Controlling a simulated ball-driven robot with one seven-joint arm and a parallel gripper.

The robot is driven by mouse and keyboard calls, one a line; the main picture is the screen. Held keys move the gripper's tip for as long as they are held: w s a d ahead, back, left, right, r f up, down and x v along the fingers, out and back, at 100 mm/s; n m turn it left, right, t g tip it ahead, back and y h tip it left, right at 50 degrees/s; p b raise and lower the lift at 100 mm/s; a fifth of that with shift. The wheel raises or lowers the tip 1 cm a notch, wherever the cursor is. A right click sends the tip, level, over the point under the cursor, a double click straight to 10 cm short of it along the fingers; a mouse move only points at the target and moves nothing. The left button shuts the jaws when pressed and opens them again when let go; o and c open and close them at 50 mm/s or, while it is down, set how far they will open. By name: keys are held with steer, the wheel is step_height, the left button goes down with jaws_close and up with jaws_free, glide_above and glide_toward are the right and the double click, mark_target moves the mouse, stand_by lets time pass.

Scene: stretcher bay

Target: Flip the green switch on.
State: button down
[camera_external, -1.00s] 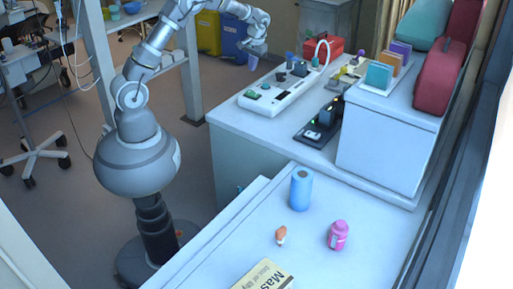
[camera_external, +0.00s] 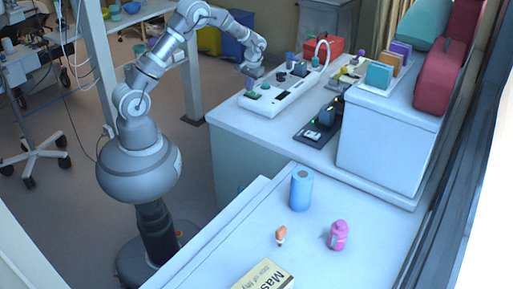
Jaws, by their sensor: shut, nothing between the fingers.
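A black device (camera_external: 317,131) with small lights stands to the right of the panel. A thin curved white tube (camera_external: 322,44) rises at the panel's far end. A red case (camera_external: 323,46) is behind. A white cabinet (camera_external: 385,145) stands at the right.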

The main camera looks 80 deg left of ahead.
steer(key=shift+s+a+f+h, duration=0.15)
steer(key=shift+s+f+h, duration=0.05)
steer(key=shift+f+h, duration=0.1)
steer(key=shift+w+d+r, duration=0.1)
steer(key=shift+w+d, duration=0.05)
steer(key=shift+d, duration=0.05)
steer(key=shift+w+d+r+p, duration=0.2)
steer(key=shift+w+d+p, duration=0.2)
steer(key=shift+w, duration=0.05)
step_height(320, 180, up, 14)
steer(key=s+a+p, duration=0.1)
steer(key=p, duration=0.4)
steer(key=shift+s+a, duration=0.25)
